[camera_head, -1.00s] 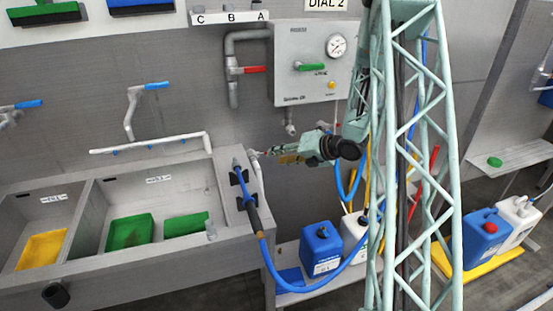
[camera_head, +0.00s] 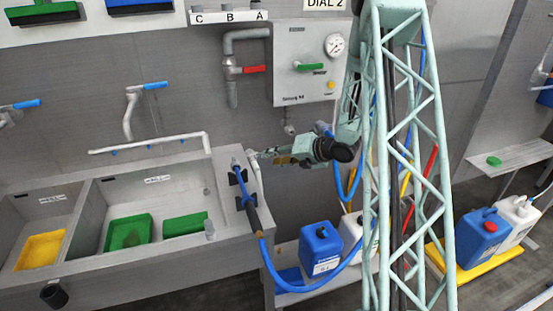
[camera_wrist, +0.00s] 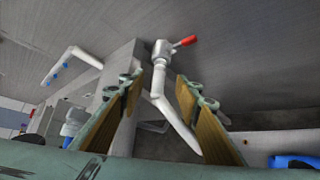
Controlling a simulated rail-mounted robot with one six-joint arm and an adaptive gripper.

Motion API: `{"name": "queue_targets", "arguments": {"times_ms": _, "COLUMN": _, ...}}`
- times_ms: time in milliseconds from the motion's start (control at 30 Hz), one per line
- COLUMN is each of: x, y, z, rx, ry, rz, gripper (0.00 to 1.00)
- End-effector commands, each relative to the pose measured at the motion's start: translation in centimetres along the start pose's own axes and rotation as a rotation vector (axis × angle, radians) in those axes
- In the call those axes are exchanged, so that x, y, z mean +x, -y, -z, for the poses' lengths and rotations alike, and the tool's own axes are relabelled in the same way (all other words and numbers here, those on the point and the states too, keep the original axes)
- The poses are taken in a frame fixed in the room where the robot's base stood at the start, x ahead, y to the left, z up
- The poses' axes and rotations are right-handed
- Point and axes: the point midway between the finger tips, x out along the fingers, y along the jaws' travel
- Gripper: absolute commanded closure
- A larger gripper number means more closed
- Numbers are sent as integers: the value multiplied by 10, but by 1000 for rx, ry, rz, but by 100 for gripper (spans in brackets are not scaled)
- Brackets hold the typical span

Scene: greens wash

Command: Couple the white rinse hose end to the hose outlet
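A white bent pipe or hose end (camera_head: 256,172) hangs at the right end of the sink in the head view. In the wrist view this white piece (camera_wrist: 178,122) slants down below a grey-white valve (camera_wrist: 162,52) with a red lever (camera_wrist: 185,42). I cannot tell whether the valve is the hose outlet or whether the two are coupled. My gripper (camera_head: 257,154) points left at the pipe's upper part. In the wrist view its fingers (camera_wrist: 158,98) are spread, with the white piece showing between them and no clear contact.
A blue hose (camera_head: 265,255) with a dark grip (camera_head: 252,217) is clipped on the sink end (camera_head: 226,190) and loops below my arm. A grey control box (camera_head: 300,75) is on the wall. Blue (camera_head: 321,250) and white jugs stand on a low shelf.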

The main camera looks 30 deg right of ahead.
Motion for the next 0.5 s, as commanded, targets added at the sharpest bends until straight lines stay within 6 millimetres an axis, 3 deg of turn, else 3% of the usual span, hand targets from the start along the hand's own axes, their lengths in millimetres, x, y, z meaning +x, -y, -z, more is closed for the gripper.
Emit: {"name": "queue_targets", "arguments": {"times_ms": 500, "x": 63, "y": 0, "z": 1, "rx": -1, "ry": -1, "rz": 0, "gripper": 69}}
